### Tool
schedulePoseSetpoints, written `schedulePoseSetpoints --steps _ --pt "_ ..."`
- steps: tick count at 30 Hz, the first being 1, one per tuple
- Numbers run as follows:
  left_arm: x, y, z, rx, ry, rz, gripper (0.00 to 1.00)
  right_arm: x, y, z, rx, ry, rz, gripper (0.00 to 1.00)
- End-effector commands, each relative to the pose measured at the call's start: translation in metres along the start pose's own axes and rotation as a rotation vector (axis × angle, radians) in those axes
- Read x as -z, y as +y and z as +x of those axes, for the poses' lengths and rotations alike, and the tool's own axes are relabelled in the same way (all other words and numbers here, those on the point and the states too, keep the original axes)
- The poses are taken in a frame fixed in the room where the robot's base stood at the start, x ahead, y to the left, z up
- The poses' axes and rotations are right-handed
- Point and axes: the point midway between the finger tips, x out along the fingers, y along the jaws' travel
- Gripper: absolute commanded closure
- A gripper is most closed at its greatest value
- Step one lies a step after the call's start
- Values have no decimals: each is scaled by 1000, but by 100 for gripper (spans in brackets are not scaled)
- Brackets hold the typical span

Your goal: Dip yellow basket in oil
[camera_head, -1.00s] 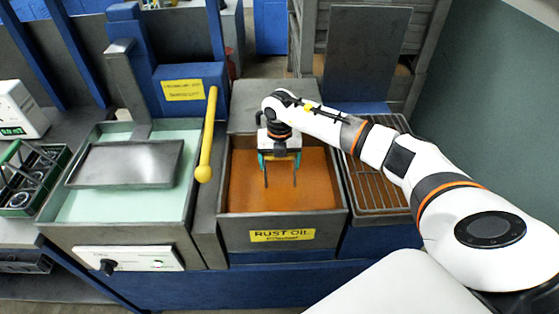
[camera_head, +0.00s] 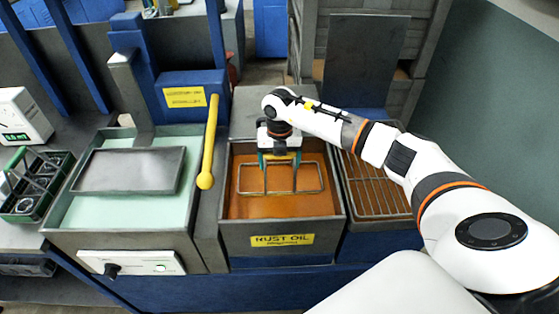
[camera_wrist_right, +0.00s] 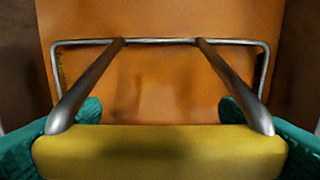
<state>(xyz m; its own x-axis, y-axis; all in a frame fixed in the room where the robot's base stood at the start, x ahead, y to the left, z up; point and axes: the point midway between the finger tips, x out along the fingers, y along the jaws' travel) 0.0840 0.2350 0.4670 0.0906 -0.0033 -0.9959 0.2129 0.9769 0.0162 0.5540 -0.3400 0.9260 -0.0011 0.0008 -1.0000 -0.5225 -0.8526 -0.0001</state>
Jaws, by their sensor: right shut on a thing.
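The yellow basket has a yellow handle (camera_wrist_right: 160,153) with two metal rods running down from it to a rectangular wire rim (camera_head: 280,193). My right gripper (camera_head: 280,157) is shut on the handle, with a teal finger at each end of it in the right wrist view. The gripper is above the tank of orange-brown rust oil (camera_head: 250,205). The basket's rim shows at or just above the oil surface, inside the tank walls. The lower part of the basket is hidden, and I cannot tell how deep it sits. My left gripper is not in view.
Left of the oil stands a tank of pale green liquid (camera_head: 70,210) with a metal plate (camera_head: 130,170) over it. A yellow lever (camera_head: 208,150) stands between the tanks. A wire rack (camera_head: 375,185) is on the right. A green basket of rings (camera_head: 38,185) is at far left.

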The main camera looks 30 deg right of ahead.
Motion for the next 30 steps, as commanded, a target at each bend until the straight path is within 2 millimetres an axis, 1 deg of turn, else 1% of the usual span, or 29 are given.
schedulePoseSetpoints --steps 1,30 --pt "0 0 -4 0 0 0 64 1 0 -7 2 3 0 70" --pt "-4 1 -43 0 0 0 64 1 0 -61 1 3 0 70"
